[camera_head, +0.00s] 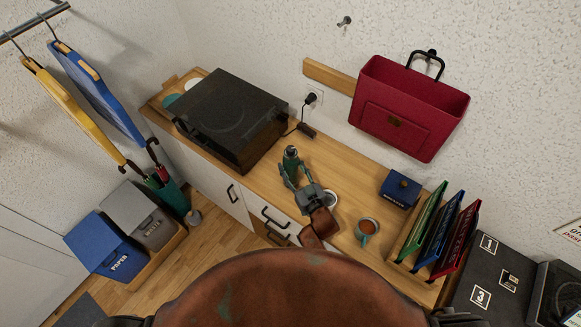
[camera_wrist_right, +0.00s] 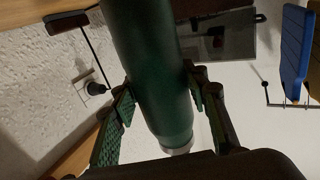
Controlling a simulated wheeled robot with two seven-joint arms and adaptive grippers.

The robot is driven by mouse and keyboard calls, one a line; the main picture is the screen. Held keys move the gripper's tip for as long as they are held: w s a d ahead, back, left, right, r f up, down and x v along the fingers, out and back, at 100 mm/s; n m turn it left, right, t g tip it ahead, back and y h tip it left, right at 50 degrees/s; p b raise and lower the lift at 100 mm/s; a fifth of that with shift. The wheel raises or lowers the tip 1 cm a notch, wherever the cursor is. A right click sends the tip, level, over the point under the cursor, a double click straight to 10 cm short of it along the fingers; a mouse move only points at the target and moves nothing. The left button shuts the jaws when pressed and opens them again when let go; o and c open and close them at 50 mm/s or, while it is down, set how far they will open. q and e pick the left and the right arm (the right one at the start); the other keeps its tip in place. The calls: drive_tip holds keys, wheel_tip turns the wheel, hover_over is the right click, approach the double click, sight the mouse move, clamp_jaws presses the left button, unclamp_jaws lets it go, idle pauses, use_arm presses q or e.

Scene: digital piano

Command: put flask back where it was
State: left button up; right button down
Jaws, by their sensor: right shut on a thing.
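The dark green flask (camera_head: 291,158) is held in my right gripper (camera_head: 293,178), above the wooden cabinet top (camera_head: 262,180) just right of the turntable. In the right wrist view the flask (camera_wrist_right: 155,80) runs between the two fingers of the gripper (camera_wrist_right: 165,120), which is shut on it. Its pale end shows near the palm. I cannot tell from these views whether the flask touches the cabinet top. A white round thing (camera_head: 332,198) lies right of my right wrist, partly hidden by it. My left gripper is not in view.
A dark turntable (camera_head: 228,115) stands to the left, with a plug and cable (camera_head: 308,100) behind. A red bag (camera_head: 410,105) hangs on the wall.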

idle(0.3)
drive_tip(key=shift+f, duration=0.15)
drive_tip(key=c, duration=1.1)
unclamp_jaws()
drive_tip(key=shift+f, duration=0.15)
drive_tip(key=shift+c, duration=0.2)
drive_tip(key=shift+s+d, duration=0.1)
drive_tip(key=shift+s, duration=0.1)
drive_tip(key=v, duration=1.1)
drive_tip(key=shift+s, duration=0.3)
drive_tip(key=shift+d, duration=0.1)
